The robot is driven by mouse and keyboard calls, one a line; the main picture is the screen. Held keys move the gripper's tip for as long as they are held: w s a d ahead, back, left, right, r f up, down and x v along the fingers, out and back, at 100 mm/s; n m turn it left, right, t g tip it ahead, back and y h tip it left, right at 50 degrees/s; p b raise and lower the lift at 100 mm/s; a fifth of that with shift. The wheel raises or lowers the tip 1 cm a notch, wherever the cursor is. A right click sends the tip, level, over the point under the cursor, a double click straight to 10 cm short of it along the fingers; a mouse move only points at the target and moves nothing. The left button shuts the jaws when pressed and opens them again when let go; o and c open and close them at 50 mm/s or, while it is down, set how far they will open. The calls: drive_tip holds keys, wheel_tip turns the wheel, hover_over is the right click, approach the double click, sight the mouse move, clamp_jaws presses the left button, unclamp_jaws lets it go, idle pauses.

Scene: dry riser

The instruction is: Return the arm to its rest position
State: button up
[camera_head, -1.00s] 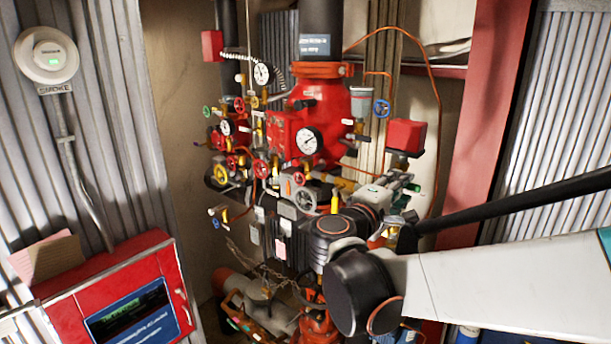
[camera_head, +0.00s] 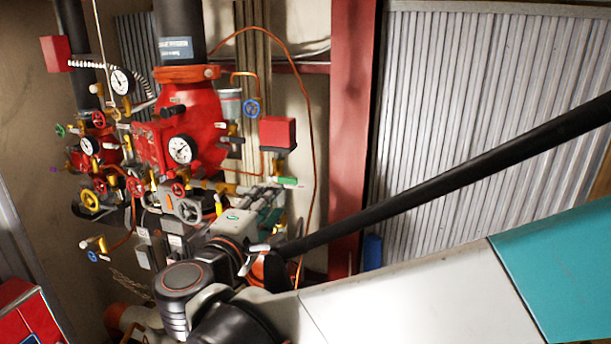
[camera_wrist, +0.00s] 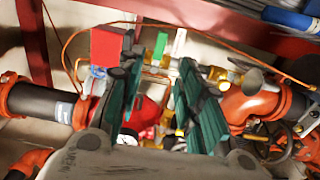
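My gripper (camera_wrist: 173,62) shows in the wrist view as two dark green fingers spread apart, with nothing between them. In the head view my gripper (camera_head: 268,212) is small and partly hidden by the wrist, in front of the valve assembly. My arm (camera_head: 390,300) reaches in from the lower right, its white and teal link nearest the camera. The red valve body (camera_head: 198,125) with its gauges stands behind and to the left of the gripper. I cannot tell from the head view how far the gripper is from the pipework.
Several handwheels and gauges crowd the left, with a red box (camera_head: 278,132) close above the gripper. A thin copper pipe (camera_head: 312,125) loops beside a red post (camera_head: 353,120). A corrugated wall (camera_head: 470,90) lies right. A red panel (camera_head: 25,315) is at lower left.

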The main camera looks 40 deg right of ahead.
drive_tip(key=s+d+f+m+g+y+b, duration=0.1)
drive_tip(key=s+f+y+b, duration=0.1)
drive_tip(key=f+b, duration=0.45)
drive_tip(key=s+d+f+m+g+y+b, duration=0.15)
drive_tip(key=f+b, duration=0.25)
drive_tip(key=f, duration=0.6)
drive_tip(key=s+a+f+m+y+b, duration=0.1)
drive_tip(key=s+a+f+y+b, duration=0.2)
drive_tip(key=f+b, duration=0.6)
drive_tip(key=s+a+f+m+g+y+b, duration=0.1)
drive_tip(key=s+a+f+m+y+b, duration=0.1)
drive_tip(key=f+b, duration=0.7)
drive_tip(key=s+a+f+m+y+b, duration=0.2)
drive_tip(key=f+b, duration=0.6)
drive_tip(key=f, duration=1)
drive_tip(key=s+a+y, duration=0.2)
drive_tip(key=a+y, duration=0.1)
drive_tip(key=shift+s+y+b, duration=0.2)
drive_tip(key=shift+y+b, duration=0.15)
drive_tip(key=shift+b, duration=0.05)
drive_tip(key=shift+f, duration=0.1)
